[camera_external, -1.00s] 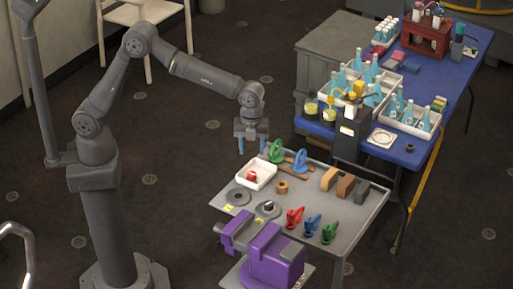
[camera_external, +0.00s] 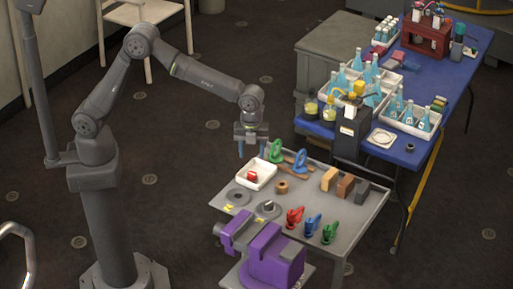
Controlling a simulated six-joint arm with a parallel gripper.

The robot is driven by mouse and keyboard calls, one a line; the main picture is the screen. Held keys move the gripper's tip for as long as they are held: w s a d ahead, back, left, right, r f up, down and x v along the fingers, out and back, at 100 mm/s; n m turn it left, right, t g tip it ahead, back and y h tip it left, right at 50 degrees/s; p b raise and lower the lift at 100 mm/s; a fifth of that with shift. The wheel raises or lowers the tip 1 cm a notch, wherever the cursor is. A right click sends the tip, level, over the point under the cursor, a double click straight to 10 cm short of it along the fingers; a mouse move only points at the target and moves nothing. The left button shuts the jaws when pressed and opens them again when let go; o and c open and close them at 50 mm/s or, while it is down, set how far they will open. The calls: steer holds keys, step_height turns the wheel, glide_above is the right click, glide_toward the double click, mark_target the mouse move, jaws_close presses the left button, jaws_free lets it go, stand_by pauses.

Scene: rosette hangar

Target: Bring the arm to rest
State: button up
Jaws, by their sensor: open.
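The exact height of the gripper over the table cannot be told.
A green ring-shaped tool (camera_external: 275,151) and a blue one (camera_external: 300,159) stand close right of the gripper. A purple vise (camera_external: 272,258) is at the table's front. A blue table (camera_external: 425,150) with bottles stands behind right. Dark floor is open left of the gripper.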

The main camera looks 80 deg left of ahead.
mark_target(252, 173)
step_height(252, 173, down, 9)
steer(key=shift+r, duration=0.6)
steer(key=shift+f, duration=0.15)
